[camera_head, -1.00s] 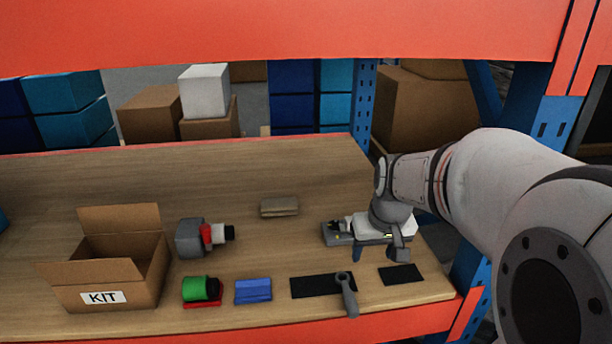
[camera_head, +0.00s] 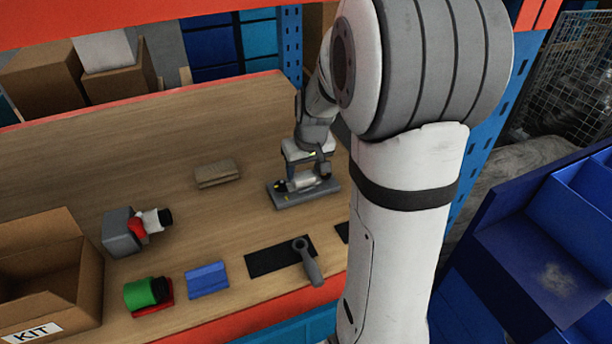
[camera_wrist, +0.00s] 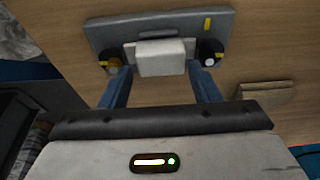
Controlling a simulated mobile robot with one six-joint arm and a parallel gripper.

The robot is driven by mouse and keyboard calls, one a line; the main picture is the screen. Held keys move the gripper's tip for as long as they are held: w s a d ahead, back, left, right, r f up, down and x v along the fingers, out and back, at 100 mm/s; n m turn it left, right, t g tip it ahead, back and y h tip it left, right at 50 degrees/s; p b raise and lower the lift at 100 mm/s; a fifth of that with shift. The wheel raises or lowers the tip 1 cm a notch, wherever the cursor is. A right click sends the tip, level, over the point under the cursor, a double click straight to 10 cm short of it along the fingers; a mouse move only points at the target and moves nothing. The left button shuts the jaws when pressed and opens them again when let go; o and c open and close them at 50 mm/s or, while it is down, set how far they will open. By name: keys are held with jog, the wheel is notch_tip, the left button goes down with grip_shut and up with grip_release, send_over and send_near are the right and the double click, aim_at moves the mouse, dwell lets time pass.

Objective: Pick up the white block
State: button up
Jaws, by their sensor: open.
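The white block (camera_wrist: 163,58) sits in the middle of a grey fixture (camera_wrist: 105,37), between two dark round knobs. In the head view the block (camera_head: 303,184) is small and partly hidden, and the fixture (camera_head: 290,201) stands on the wooden shelf. My gripper (camera_wrist: 160,76) is open, with its two blue fingers pointing at the block, one toward each side. In the head view my gripper (camera_head: 310,164) is just above the fixture. I cannot tell whether the fingers touch the block.
A tan block (camera_head: 217,173) lies left of the fixture. A blue block (camera_head: 207,280), a green cylinder (camera_head: 141,294), a grey and red part (camera_head: 122,232) and a KIT box (camera_head: 75,265) are further left.

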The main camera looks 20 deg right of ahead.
jog(key=shift+x, duration=1)
jog(key=shift+s, duration=0.1)
jog(key=c, duration=0.8)
jog(key=shift+r, duration=0.15)
